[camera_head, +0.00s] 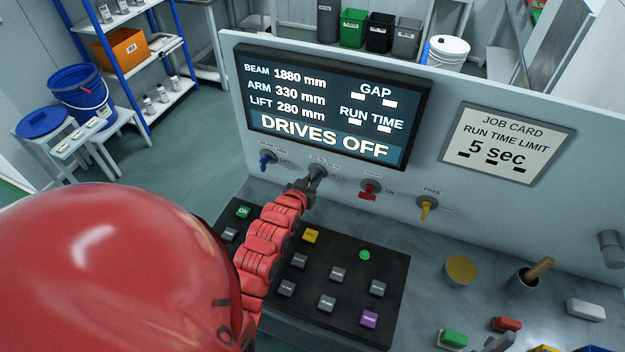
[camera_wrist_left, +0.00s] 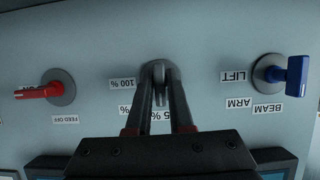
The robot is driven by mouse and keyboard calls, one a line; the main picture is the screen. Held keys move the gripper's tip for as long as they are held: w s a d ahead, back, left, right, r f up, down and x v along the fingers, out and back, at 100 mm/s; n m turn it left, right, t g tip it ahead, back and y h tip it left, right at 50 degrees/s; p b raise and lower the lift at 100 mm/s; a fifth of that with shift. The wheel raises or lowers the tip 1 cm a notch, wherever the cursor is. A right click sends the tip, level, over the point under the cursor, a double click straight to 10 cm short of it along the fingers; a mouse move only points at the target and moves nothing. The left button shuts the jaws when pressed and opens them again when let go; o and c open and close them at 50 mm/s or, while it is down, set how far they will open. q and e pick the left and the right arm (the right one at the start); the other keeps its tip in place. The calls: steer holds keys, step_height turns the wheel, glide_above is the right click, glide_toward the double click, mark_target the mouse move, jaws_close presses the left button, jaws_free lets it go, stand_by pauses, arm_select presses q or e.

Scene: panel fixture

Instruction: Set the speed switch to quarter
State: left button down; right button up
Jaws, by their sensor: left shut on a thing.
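The speed switch is a grey knob (camera_head: 318,171) on the upright panel below the screen; it also shows in the left wrist view (camera_wrist_left: 158,70). My left gripper (camera_head: 309,183) is shut on its lever, with one finger on each side in the left wrist view (camera_wrist_left: 159,98). That view is upside down. A "100 %" label (camera_wrist_left: 122,84) lies left of the knob there, and a partly covered label ending in "5 %" (camera_wrist_left: 161,115) lies below it. The fingers hide much of the lever, so its exact setting is hard to tell. My right gripper is out of view.
A blue switch (camera_head: 266,161) is left of the speed switch; a red switch (camera_head: 370,189) and yellow switch (camera_head: 427,207) are right. The screen (camera_head: 330,105) reads DRIVES OFF. A black button box (camera_head: 345,318) lies under my left arm. Loose parts and a cup lie right.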

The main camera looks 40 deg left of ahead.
arm_select(q)
steer(key=c, duration=0.9)
jaws_free()
steer(key=shift+s+r, duration=0.1)
steer(key=shift+s, duration=0.4)
steer(key=p+v, duration=0.6)
steer(key=v, duration=1)
steer(key=shift+s+d+r, duration=0.15)
steer(key=shift+d, duration=0.05)
